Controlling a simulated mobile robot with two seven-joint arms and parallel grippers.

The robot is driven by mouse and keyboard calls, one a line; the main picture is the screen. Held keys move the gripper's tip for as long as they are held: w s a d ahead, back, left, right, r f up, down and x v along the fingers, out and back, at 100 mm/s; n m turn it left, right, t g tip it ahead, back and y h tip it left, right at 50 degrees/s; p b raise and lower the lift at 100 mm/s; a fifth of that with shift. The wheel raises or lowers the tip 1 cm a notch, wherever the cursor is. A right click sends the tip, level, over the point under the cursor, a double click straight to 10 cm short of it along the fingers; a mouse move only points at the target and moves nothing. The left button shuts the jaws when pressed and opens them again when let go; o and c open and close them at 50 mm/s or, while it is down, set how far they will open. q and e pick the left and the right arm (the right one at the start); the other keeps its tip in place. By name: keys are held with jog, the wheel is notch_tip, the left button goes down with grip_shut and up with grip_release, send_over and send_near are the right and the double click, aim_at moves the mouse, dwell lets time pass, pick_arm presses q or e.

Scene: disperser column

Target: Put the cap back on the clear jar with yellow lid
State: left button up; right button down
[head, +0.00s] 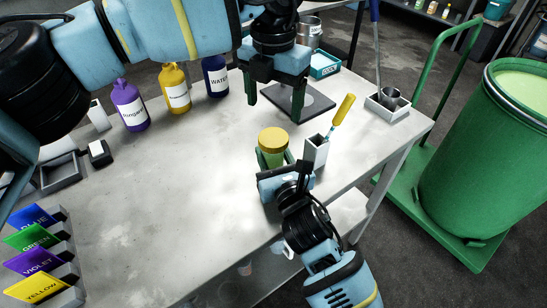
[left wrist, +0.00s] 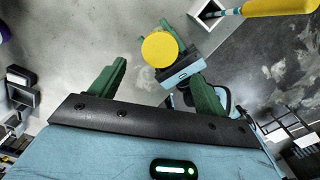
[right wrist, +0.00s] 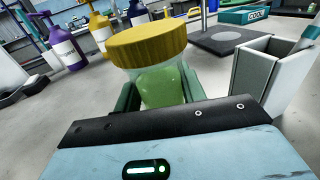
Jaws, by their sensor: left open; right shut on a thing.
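The clear jar (right wrist: 160,86) stands on the table with green content showing through. Its yellow lid (head: 273,138) sits on top of the jar; it also shows in the left wrist view (left wrist: 160,48) and the right wrist view (right wrist: 147,45). I cannot tell whether the lid is screwed tight. My right gripper (head: 276,160) is shut on the jar's body, below the lid, with one green finger on each side. My left gripper (head: 275,102) is open and empty, fingers pointing down, above and behind the jar in the head view, apart from the lid.
A grey holder (head: 315,152) with a yellow-handled tool stands close right of the jar. A dark stand plate (head: 310,103) lies behind. Purple (head: 130,108), yellow (head: 174,90) and blue (head: 215,77) bottles stand at the back left. The table's middle left is clear.

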aim_at(273, 137)
pick_arm(q)
jog(key=shift+f, duration=0.1)
jog(key=shift+f, duration=3.95)
jog(key=c, duration=1)
jog(key=o, duration=1.1)
jog(key=shift+o, duration=0.2)
jog(key=shift+r, duration=0.15)
notch_tip(273, 137, up, 12)
